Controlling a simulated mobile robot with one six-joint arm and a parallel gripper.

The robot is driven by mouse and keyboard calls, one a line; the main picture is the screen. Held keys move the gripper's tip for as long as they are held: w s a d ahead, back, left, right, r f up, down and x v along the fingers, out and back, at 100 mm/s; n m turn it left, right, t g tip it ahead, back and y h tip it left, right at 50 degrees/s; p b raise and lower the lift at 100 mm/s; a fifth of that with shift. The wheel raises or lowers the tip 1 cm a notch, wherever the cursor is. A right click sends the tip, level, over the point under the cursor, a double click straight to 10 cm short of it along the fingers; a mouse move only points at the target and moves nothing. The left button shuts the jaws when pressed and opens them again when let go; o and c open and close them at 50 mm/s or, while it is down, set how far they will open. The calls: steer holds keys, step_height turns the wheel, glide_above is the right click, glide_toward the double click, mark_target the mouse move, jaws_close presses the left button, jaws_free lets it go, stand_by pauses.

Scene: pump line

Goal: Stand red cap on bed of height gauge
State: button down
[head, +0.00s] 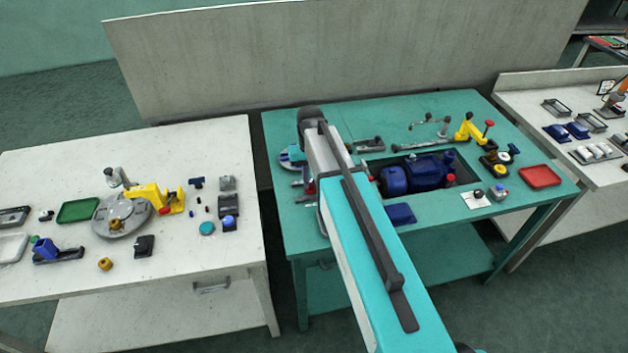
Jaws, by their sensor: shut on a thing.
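My arm reaches from the bottom of the head view up over the left part of the teal table (410,222). Its far end hides my gripper and whatever lies behind it. I cannot make out a red cap in the gripper. A small red piece (165,211) shows beside a yellow fixture (148,194) on the pale left table; I cannot tell whether it is a cap. No height gauge can be told for sure; part of the teal table's left side is hidden by my arm.
A blue pump (418,174) sits in the teal table's recess. A yellow fixture (468,131) and a red tray (540,176) are to its right. The pale left table (215,262) holds a round grey plate (121,230) and a green tray (78,211). Its front right is clear.

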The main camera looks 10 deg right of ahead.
stand_by(0.3)
steer(key=c, duration=1.6)
jaws_free()
steer(key=shift+c, duration=0.2)
steer(key=o, duration=0.6)
steer(key=shift+c, duration=0.2)
steer(key=shift+d, duration=0.1)
steer(key=shift+r+p, duration=2.1)
steer(key=shift+r, duration=1.4)
steer(key=shift+f, duration=0.1)
